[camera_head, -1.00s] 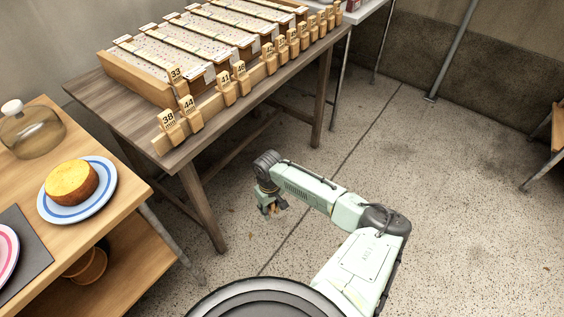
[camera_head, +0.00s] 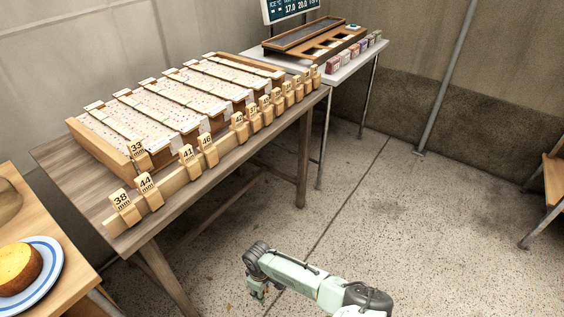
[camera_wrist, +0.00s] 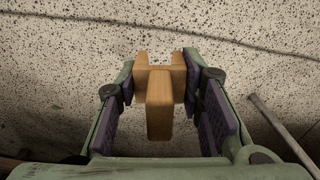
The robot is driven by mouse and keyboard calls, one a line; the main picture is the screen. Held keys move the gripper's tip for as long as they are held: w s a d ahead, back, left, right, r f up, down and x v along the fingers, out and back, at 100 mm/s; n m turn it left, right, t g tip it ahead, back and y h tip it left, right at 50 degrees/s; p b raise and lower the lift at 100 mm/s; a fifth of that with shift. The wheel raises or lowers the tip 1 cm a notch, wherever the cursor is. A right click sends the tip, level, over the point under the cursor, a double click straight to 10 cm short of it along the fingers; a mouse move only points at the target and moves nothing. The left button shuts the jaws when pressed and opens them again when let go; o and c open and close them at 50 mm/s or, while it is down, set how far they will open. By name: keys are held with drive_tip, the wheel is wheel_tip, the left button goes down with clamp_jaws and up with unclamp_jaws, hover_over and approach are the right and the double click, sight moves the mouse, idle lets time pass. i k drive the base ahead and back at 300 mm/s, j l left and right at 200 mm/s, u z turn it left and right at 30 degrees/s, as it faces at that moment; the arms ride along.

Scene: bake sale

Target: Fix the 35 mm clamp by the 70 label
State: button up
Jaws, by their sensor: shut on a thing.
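My gripper (camera_head: 257,291) hangs over the open floor in front of the long table, in the lower middle of the head view. In the wrist view, its purple-padded fingers (camera_wrist: 165,105) are shut on a plain wooden clamp (camera_wrist: 159,103). No number shows on that clamp, so its size cannot be read. A wooden frame (camera_head: 99,152) of speckled strips lies on the table, with small white labels along its edges. Their print is too small to read, so I cannot pick out the 70 label. A clamp marked 33 (camera_head: 138,153) sits on the frame's near corner.
A wooden rail along the table (camera_head: 62,187) holds several clamps, including 38 (camera_head: 123,204), 44 (camera_head: 148,187), 41 (camera_head: 188,157) and 46. Behind is a white table (camera_head: 345,70) with small boxes. A plate with cake (camera_head: 20,268) is at left. The floor (camera_head: 400,200) is clear.

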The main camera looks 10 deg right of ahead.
sight(251, 115)
drive_tip(key=i+l, duration=0.3)
drive_tip(key=l, duration=0.15)
drive_tip(key=i+l+z, duration=0.15)
drive_tip(key=i+l, duration=0.15)
drive_tip(key=l, duration=0.2)
